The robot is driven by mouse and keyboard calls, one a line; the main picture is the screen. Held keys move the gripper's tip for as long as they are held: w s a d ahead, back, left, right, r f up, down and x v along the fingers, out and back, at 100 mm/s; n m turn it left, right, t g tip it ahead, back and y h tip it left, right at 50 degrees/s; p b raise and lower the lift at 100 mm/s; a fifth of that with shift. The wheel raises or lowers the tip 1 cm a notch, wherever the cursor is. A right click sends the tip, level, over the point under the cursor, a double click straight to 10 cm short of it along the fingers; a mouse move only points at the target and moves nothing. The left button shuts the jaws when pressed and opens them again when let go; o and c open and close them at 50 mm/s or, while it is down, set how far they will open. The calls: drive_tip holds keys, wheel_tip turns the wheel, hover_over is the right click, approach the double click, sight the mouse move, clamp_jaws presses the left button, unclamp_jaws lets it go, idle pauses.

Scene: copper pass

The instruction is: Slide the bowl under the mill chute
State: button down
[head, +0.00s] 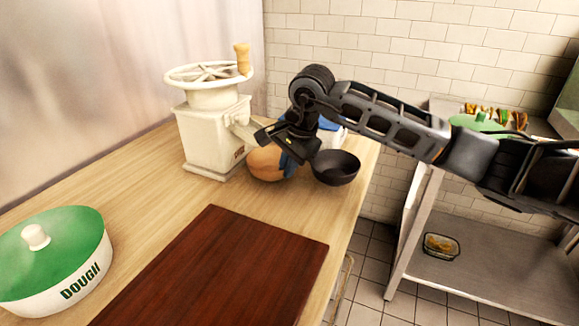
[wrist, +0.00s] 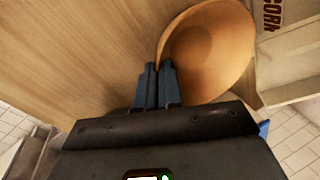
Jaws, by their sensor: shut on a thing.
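The tan bowl (head: 263,165) stands on the wooden counter at the right foot of the mill. The white mill (head: 208,135) has a wheel-like top with a wooden knob. Its chute (head: 243,128) points right and down, above the bowl's left part in the head view. My gripper (head: 288,168) reaches down from the right with its blue fingers shut on the bowl's rim. In the wrist view the fingers (wrist: 158,80) pinch the near-left rim of the bowl (wrist: 212,50), and the chute (wrist: 290,62) is beside the bowl's right edge. The exact overlap is unclear.
A black bowl (head: 336,167) stands just right of my gripper. A blue and white container (head: 331,128) is partly hidden behind my arm. A dark red board (head: 222,265) lies in front, and a green-lidded dough pot (head: 52,258) stands at left.

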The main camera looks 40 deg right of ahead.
drive_tip(key=c, duration=1.2)
unclamp_jaws()
drive_tip(key=shift+f, duration=0.1)
drive_tip(key=b+v, duration=0.1)
drive_tip(key=v, duration=0.6)
drive_tip(key=shift+r, duration=0.4)
drive_tip(key=shift+s, duration=0.15)
